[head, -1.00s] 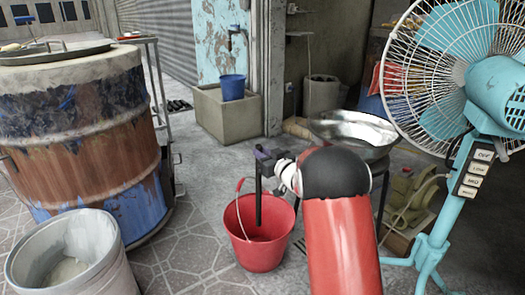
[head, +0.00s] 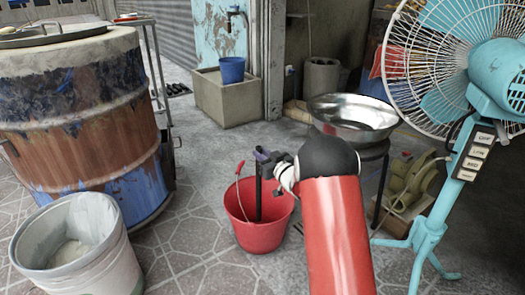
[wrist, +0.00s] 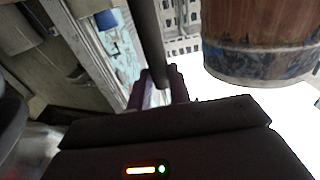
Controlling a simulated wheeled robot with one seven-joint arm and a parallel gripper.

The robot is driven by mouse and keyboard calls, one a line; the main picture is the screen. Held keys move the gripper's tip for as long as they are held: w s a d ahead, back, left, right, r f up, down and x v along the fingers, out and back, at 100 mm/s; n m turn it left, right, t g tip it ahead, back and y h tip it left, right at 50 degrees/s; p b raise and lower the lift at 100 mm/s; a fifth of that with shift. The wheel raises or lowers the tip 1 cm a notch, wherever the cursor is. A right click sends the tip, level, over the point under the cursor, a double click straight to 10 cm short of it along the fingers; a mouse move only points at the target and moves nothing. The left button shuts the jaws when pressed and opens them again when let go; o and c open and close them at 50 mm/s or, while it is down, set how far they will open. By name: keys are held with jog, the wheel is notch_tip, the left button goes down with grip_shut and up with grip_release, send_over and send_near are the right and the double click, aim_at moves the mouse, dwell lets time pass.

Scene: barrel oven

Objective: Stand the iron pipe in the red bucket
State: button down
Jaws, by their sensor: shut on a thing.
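The iron pipe (head: 258,190) is a thin dark rod, held upright, with its lower part inside the red bucket (head: 262,236). Whether its lower end touches the bucket's floor cannot be told. My gripper (head: 263,156) is shut on the pipe near its top, above the bucket's rim. In the wrist view the pipe (wrist: 150,40) runs up from between the purple fingers of my gripper (wrist: 158,88). The bucket stands on the paved floor, its wire handle leaning up at the left.
A rusty barrel oven (head: 85,120) stands at the left, with a pale bin (head: 75,245) before it. A metal basin (head: 353,118) on a stand is to the right of the bucket. A turquoise fan (head: 430,215) stands further right.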

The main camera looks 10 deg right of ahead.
jog(key=shift+f, duration=0.2)
jog(key=c, duration=1.2)
grip_release()
jog(key=v, duration=0.7)
jog(key=shift+s+d+p, duration=0.2)
jog(key=shift+s+p, duration=0.1)
jog(key=shift+s, duration=0.05)
